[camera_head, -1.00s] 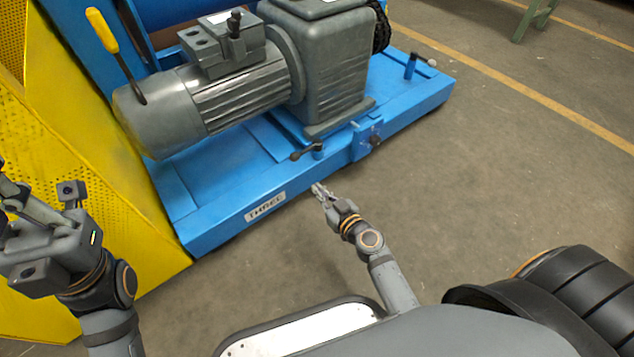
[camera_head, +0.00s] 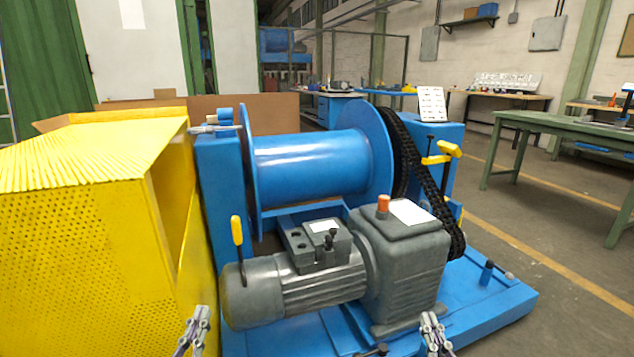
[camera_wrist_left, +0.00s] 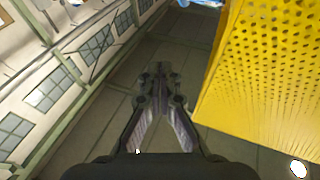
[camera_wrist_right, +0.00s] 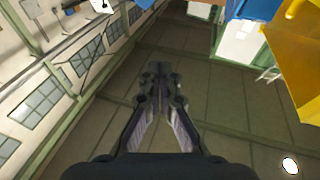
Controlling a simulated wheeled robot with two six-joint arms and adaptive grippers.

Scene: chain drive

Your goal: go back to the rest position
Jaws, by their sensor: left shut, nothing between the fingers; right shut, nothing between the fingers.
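My left gripper (camera_head: 196,328) points up at the bottom of the head view, in front of the yellow perforated guard and the motor's left end. It is shut and empty, and its closed fingers show in the left wrist view (camera_wrist_left: 160,82). My right gripper (camera_head: 432,328) points up at the bottom of the head view, in front of the blue base below the gearbox. It is shut and empty, as the right wrist view shows (camera_wrist_right: 159,82). Both grippers appear at about the same height. Most of both arms is out of view.
The blue winch drum (camera_head: 310,165), chain (camera_head: 432,190), grey motor (camera_head: 300,285) and gearbox (camera_head: 405,260) stand ahead. The yellow guard (camera_head: 90,250) is at the left. A green table (camera_head: 560,125) stands at the right. Floor (camera_head: 500,215) between table and winch is open.

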